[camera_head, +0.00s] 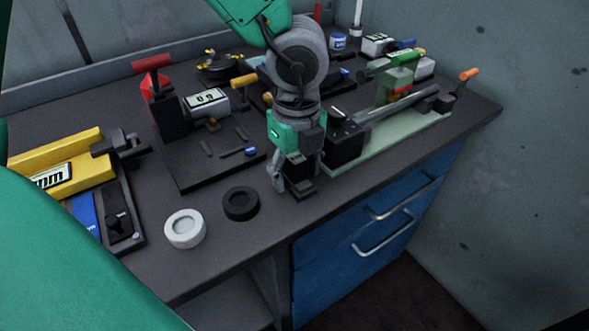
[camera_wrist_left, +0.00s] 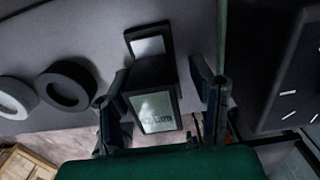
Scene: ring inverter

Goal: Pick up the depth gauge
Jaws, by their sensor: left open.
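A small black device with a lit display marked in dark characters, which looks like the depth gauge (camera_wrist_left: 155,92), stands on the bench between the two fingers of my left gripper (camera_wrist_left: 163,105). In the head view the left gripper (camera_head: 290,187) is low over the bench near its front edge, and the black gauge (camera_head: 303,186) shows partly behind and below the fingers. The fingers are open, one on each side of the gauge, with a visible gap at both sides in the wrist view. My right gripper is not in view.
A black ring (camera_head: 241,203) and a white ring (camera_head: 185,229) lie left of the gripper. A fixture on a pale green base (camera_head: 395,140) stands close to its right. A black plate with a device (camera_head: 200,170) is behind left. A yellow instrument (camera_head: 60,165) is farther left.

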